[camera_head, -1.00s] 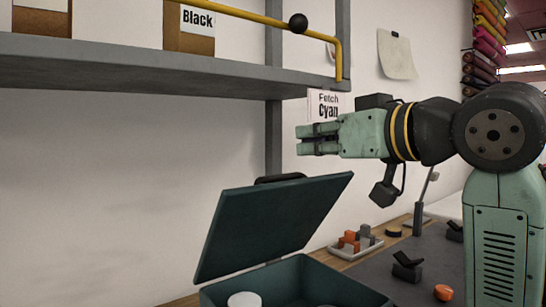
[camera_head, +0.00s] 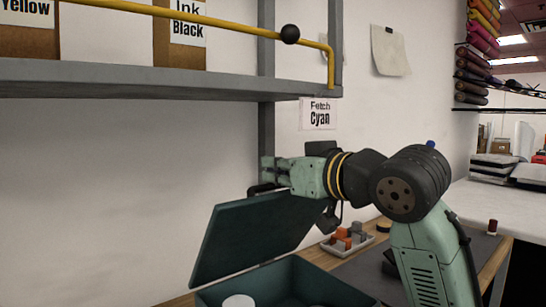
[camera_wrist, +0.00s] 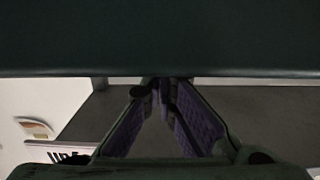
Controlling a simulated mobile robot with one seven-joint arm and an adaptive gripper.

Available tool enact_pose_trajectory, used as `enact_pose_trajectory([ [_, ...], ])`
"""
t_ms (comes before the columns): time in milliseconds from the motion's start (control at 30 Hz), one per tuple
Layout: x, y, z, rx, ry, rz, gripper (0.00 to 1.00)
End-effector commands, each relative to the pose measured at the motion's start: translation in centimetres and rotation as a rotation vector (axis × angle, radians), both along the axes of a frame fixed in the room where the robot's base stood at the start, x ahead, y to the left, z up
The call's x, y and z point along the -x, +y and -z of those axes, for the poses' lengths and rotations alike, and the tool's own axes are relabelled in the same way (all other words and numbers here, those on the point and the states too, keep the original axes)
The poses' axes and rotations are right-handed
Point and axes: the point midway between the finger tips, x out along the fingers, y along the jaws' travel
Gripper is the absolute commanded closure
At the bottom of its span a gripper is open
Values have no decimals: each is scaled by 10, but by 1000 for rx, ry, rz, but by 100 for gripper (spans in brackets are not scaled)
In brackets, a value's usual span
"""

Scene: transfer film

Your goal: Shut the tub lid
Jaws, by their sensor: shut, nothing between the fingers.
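The tub (camera_head: 331,294) is a dark teal box at the bottom of the head view. A round white thing (camera_head: 239,300) shows inside the tub. My gripper (camera_head: 267,171) is shut and empty, pointing left just above and behind the lid's raised edge, by the handle. I cannot tell whether it touches the lid. In the wrist view a dark teal surface, likely the lid, fills the top, and my fingertips (camera_wrist: 160,85) meet just below its edge.
A grey shelf (camera_head: 160,80) with labelled boxes and a yellow rail (camera_head: 200,20) is above. A "Fetch Cyan" sign (camera_head: 318,114) is on the wall. A small tray of orange and grey blocks (camera_head: 347,240) stands behind the tub at right.

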Motion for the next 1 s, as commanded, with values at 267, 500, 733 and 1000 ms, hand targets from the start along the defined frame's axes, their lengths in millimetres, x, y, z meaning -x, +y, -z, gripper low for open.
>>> enact_pose_trajectory([
  [267, 0, 0, 0, 0, 0, 1, 100],
  [500, 6, -5, 7, -18, -25, 0, 100],
  [733, 27, -21, 28, -88, -119, 1, 100],
  [1000, 65, -47, 67, -225, -305, -1, 100],
])
